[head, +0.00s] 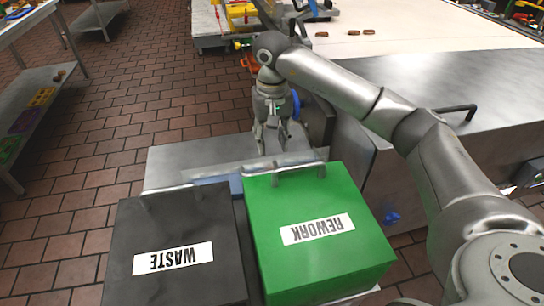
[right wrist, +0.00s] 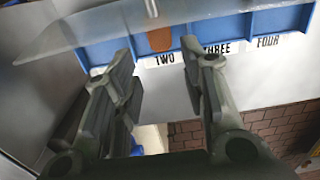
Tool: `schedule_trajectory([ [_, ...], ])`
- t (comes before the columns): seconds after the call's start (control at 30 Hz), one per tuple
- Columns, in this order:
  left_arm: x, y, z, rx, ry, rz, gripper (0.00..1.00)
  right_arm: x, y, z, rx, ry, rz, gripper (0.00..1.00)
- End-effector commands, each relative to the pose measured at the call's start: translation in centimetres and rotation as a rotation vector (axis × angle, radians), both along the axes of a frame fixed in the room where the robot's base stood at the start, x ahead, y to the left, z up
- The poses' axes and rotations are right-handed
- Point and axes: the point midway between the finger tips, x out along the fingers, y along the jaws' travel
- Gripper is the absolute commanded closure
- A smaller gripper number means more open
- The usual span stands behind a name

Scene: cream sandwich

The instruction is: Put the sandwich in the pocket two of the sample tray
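The blue sample tray (right wrist: 95,52) runs across the top of the right wrist view, with pocket labels TWO, THREE and FOUR on its front. A brown sandwich (right wrist: 160,39) stands in the pocket above the label TWO, partly behind a clear lid. My right gripper (right wrist: 162,68) is open, with its fingers apart and nothing between them, short of the tray's front. In the head view my right gripper (head: 271,146) points down over the steel bench behind the bins. The tray (head: 222,181) shows there only as a blue strip, mostly hidden by the bins. My left gripper is out of view.
A black WASTE bin (head: 138,268) and a green REWORK bin (head: 345,262) stand in front of the bench (head: 180,160). The clear lid (right wrist: 95,22) is raised at the tray. Several brown sandwiches (head: 352,32) lie on the pale surface at the back. A steel cabinet (head: 400,165) is at right.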

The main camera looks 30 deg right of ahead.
Motion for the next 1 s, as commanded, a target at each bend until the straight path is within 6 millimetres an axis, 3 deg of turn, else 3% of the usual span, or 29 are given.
schedule_trajectory([
  [0.23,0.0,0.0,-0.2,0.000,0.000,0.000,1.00,0.0,0.0,2.3,-0.001,0.001,-0.001,0.61],
  [1.0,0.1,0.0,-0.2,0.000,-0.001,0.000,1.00,0.0,0.0,2.3,-0.001,0.001,0.000,0.61],
])
